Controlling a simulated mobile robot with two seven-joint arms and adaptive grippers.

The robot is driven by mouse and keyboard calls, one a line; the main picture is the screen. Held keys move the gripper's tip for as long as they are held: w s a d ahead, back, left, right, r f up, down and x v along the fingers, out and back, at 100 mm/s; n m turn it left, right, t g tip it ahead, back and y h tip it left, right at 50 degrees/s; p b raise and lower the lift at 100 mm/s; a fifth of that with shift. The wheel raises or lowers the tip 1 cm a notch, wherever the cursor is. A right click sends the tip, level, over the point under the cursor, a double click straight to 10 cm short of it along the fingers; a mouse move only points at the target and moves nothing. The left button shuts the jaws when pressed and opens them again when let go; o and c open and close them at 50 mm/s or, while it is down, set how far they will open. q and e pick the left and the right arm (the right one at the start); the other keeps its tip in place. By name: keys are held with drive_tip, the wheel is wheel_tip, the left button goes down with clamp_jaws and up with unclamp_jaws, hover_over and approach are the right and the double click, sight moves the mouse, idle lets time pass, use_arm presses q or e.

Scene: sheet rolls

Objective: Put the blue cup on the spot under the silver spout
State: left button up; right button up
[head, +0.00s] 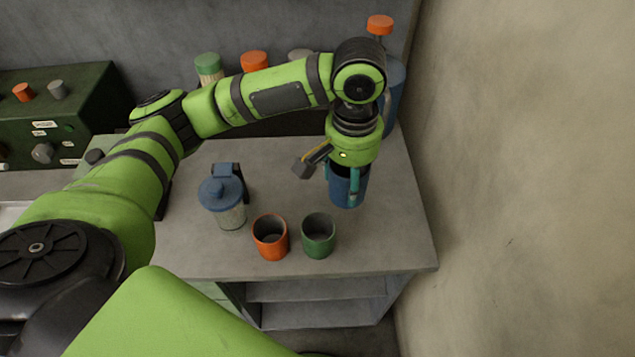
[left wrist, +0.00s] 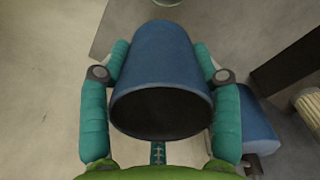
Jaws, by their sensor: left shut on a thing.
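The blue cup (head: 347,188) is upright in the head view, at the right part of the grey table. My left gripper (head: 345,172) comes down over it from above. In the left wrist view the blue cup (left wrist: 162,70) sits between the two teal fingers (left wrist: 160,85), which press on its sides. Whether the cup's base touches the table I cannot tell. The silver spout and the spot under it are not clearly visible; my arm covers much of the back of the table. My right gripper is not in view.
An orange cup (head: 270,238) and a green cup (head: 318,236) stand near the front edge. A blue-lidded jug (head: 226,200) stands left of them. A dark green machine (head: 60,115) is at far left. A wall (head: 520,180) bounds the table's right side.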

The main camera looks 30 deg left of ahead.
use_arm(q)
drive_tip(key=w+d+f+n+b, duration=0.1)
drive_tip(key=w+d+f+b, duration=0.2)
drive_tip(key=d+f, duration=0.25)
drive_tip(key=a+f, duration=0.2)
drive_tip(key=a, duration=0.2)
drive_tip(key=a+f, duration=0.2)
drive_tip(key=a, duration=0.2)
drive_tip(key=a+f+p, duration=0.1)
drive_tip(key=a+f, duration=0.1)
drive_tip(key=a, duration=0.2)
drive_tip(key=shift+w+a+f, duration=0.1)
drive_tip(key=shift+w+f, duration=0.3)
wheel_tip(320, 180, down, 4)
drive_tip(key=shift+f+p, duration=0.1)
drive_tip(key=shift+p, duration=0.2)
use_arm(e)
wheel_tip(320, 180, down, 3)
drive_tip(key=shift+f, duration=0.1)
use_arm(q)
drive_tip(key=o, duration=1.4)
drive_tip(key=shift+c, duration=0.2)
